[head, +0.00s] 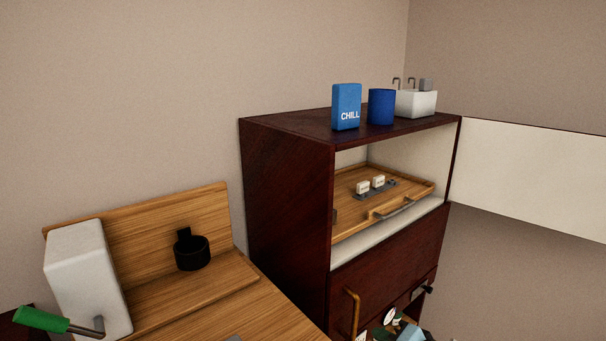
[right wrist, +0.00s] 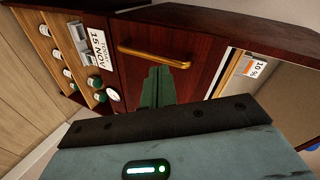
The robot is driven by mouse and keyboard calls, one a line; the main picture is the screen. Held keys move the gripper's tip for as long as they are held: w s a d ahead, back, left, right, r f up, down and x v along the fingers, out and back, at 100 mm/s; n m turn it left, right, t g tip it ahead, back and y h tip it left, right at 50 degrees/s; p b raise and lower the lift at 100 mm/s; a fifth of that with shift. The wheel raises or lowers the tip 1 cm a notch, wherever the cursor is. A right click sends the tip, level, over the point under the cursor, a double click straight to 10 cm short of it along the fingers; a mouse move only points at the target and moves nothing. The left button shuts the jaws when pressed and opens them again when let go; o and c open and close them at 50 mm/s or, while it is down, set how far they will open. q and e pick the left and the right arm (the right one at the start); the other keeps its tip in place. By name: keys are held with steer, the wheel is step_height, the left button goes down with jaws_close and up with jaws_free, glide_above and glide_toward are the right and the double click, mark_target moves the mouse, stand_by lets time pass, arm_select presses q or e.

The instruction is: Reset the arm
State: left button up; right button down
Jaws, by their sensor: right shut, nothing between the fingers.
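My right gripper (right wrist: 158,86) shows in the right wrist view with its two green fingers together and nothing between them. Its fingertips point at the dark red cabinet front, just below a brass bar handle (right wrist: 153,56) in that picture. I cannot tell whether they touch it. In the head view, the brass handle (head: 352,312) stands on the lower front of the cabinet (head: 290,190). A pale blue piece at the bottom edge there may be part of my right arm. My left gripper is not in view.
A wooden tray (head: 350,205) with two small white blocks lies in the open upper compartment. A blue CHILL box (head: 346,106), a blue cylinder (head: 381,107) and a white basin (head: 416,103) stand on top. A white crank device (head: 82,280) stands left. Small bottles (right wrist: 68,72) line a rack.

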steer(key=s+f+n+h, duration=0.2)
steer(key=s+f+n, duration=0.2)
steer(key=s+f, duration=1.1)
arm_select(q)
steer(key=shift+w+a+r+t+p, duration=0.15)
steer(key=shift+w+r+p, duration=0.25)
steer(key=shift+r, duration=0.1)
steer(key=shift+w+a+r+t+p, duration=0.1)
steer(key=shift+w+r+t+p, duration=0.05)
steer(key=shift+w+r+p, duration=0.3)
arm_select(e)
steer(key=s+d+f+n+g+h, duration=0.1)
steer(key=s+f+n, duration=0.1)
steer(key=s, duration=1)
steer(key=s+d+f+n+g+h, duration=0.1)
steer(key=s+f+n+h, duration=0.1)
steer(key=s, duration=0.9)
steer(key=shift+s+d+f+n, duration=0.15)
steer(key=shift+s+f+n, duration=0.3)
steer(key=shift+n, duration=0.35)
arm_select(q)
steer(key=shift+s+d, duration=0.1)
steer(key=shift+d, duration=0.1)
arm_select(e)
steer(key=shift+w, duration=0.1)
